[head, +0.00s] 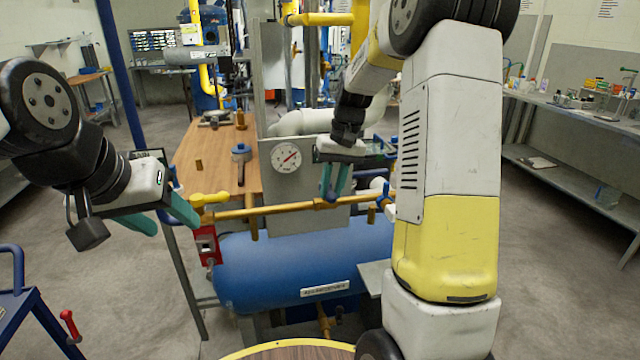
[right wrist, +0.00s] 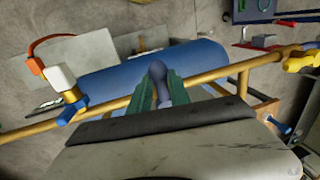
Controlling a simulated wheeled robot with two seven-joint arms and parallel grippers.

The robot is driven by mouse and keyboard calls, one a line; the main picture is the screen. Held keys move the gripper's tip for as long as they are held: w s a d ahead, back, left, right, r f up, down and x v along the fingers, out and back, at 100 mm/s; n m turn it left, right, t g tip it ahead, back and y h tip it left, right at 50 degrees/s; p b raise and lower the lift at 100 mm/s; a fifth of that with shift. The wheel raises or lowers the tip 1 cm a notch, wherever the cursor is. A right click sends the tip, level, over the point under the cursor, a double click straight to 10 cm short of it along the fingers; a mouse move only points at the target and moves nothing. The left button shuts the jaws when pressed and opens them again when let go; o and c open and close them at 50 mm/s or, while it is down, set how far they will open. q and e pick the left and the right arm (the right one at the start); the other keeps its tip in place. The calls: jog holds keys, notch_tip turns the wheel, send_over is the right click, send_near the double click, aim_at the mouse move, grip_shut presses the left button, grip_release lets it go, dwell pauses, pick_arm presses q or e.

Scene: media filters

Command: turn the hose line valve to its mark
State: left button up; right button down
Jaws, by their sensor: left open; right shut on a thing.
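My right gripper (head: 334,182) points down just above the brass pipe (head: 275,210), with teal fingers. In the right wrist view its fingers are shut on a dark blue-grey rounded handle (right wrist: 158,70); I cannot tell for sure whether this is the hose line valve's handle. In the head view the fingers and arm mostly hide it. No mark can be made out. A yellow valve handle (head: 210,198) sits at the pipe's left end and a blue one (head: 385,194) towards its right. My left gripper (head: 162,218) is open and empty, left of the yellow handle.
A blue tank (head: 290,268) lies below the pipe. A round gauge (head: 285,155) is on the grey panel behind. A red box (head: 206,245) hangs near the tank's left end. A wooden bench (head: 205,160) stands behind. An orange hose (right wrist: 48,42) shows in the right wrist view.

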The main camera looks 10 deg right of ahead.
jog(key=shift+d, duration=0.1)
dwell(0.7)
jog(key=w+d+n, duration=0.1)
jog(key=w+n, duration=0.1)
jog(key=n, duration=0.4)
jog(key=w+d+n+g+h, duration=0.1)
jog(key=n, duration=0.5)
jog(key=w+d+n+g+h, duration=0.1)
jog(key=w+d+n, duration=0.1)
jog(key=n, duration=0.4)
jog(key=shift+w+d, duration=0.1)
jog(key=shift+w, duration=0.2)
dwell(0.4)
jog(key=c, duration=1.2)
grip_release()
jog(key=shift+c, duration=0.2)
jog(key=shift+r, duration=0.1)
